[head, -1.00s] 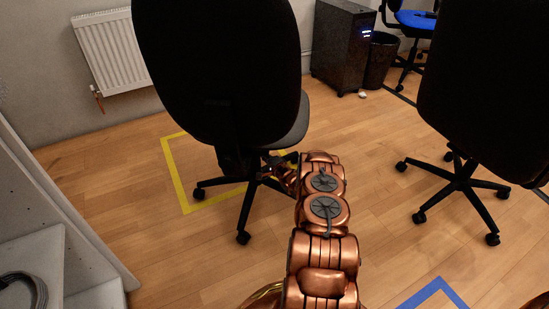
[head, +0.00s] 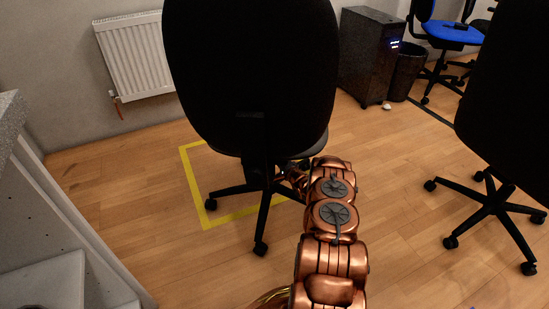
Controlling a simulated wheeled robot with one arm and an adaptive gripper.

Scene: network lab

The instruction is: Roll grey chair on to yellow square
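An office chair with a black back and a grey seat edge (head: 250,75) stands in front of me, its back towards me. Its wheeled base partly overlaps the yellow square (head: 192,180) taped on the floor; some casters are at or outside the near edge, and the far casters are hidden. My copper arm reaches forward to the right side of the chair's base. My gripper (head: 295,174) is beside the chair's column under the seat, mostly hidden by my arm, so I cannot tell whether it grips the chair.
A second black chair (head: 510,90) stands at the right. A dark cabinet (head: 368,60), a bin (head: 407,72) and a blue chair (head: 450,33) are at the back right. A radiator (head: 135,55) hangs on the wall. A grey shelf unit (head: 50,215) borders the left. Floor between the chairs is clear.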

